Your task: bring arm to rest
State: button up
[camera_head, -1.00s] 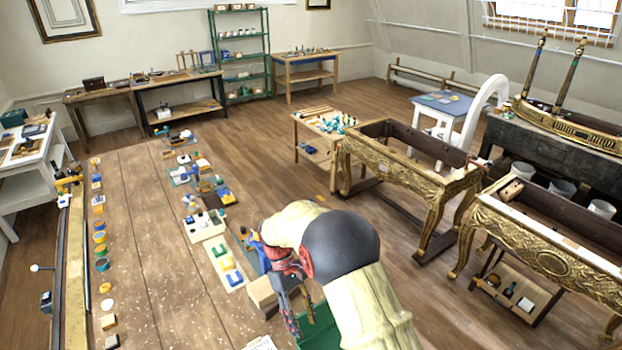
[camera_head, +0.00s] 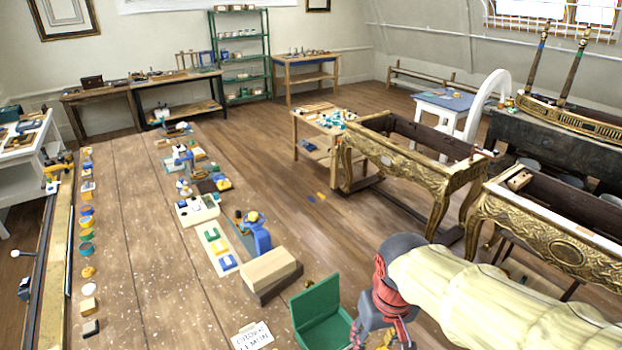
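My arm, in a cream sleeve with red cables at the wrist, comes in from the lower right. My gripper (camera_head: 371,340) is at the bottom edge of the head view, beside the right side of a green open bin (camera_head: 318,311). The fingers are small and partly cut off by the frame, so I cannot tell whether they are open or shut, or whether they hold anything.
The long wooden table (camera_head: 150,255) carries a wooden block (camera_head: 268,268), a lettered card (camera_head: 252,337), a pale tray with coloured pieces (camera_head: 219,248) and a row of small items on the left. Gilt console frames (camera_head: 415,172) stand right. Open floor lies between.

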jog(key=s+d+f+m+t+b, duration=0.2)
jog(key=s+d+b, duration=0.4)
jog(key=b, duration=0.4)
jog(key=shift+s+d+f+t, duration=0.15)
jog(key=shift+s+f+t, duration=0.45)
jog(key=shift+s+t, duration=0.4)
jog(key=shift+w, duration=0.15)
